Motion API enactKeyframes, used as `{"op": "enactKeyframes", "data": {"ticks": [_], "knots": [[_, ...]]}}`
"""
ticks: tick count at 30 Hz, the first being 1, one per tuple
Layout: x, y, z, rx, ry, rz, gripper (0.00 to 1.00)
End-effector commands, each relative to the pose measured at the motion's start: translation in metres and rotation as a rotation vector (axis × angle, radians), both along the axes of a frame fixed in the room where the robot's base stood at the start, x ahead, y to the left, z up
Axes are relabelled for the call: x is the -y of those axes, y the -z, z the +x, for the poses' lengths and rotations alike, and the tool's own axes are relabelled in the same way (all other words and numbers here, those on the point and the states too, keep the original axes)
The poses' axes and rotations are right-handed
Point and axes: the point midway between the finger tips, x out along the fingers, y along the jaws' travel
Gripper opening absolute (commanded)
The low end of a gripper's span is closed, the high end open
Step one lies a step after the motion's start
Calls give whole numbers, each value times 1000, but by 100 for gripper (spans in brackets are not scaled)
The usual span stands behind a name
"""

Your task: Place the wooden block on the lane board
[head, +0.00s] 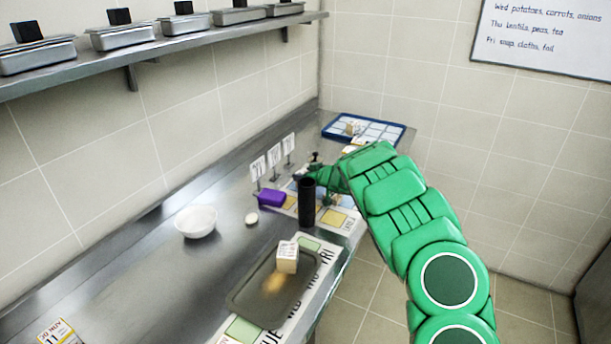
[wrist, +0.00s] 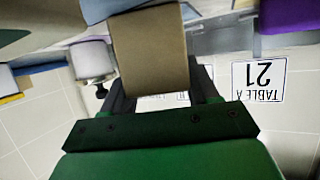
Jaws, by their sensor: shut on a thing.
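The wooden block (wrist: 148,55) is tan-brown and sits between the two dark fingers of my gripper (wrist: 158,82) in the wrist view. My gripper is shut on it. In the head view my gripper (head: 318,170) is over the far part of the counter, behind a tall dark cylinder; I cannot make out the block there. What looks like the lane board (head: 350,218), white with coloured squares, lies below and around the cylinder. Whether the block touches anything below it cannot be told.
The dark cylinder (head: 306,203) stands close to my gripper. A purple block (head: 271,198) and small upright signs (head: 273,157) are to the left. A white bowl (head: 196,221), a dark tray (head: 245,303) with a pale carton (head: 288,256), and a blue-rimmed tray (head: 392,140) are on the counter.

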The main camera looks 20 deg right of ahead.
Motion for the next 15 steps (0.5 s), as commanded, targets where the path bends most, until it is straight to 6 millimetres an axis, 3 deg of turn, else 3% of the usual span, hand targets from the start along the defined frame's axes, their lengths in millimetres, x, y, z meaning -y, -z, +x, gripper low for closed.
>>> {"op": "enactKeyframes", "data": {"ticks": [6,7,12,15], "knots": [[0,1,0,0,0,1,25],[0,1,0,0,0,0,61],[0,1,0,0,0,0,85],[0,1,0,0,1,0,85]]}}
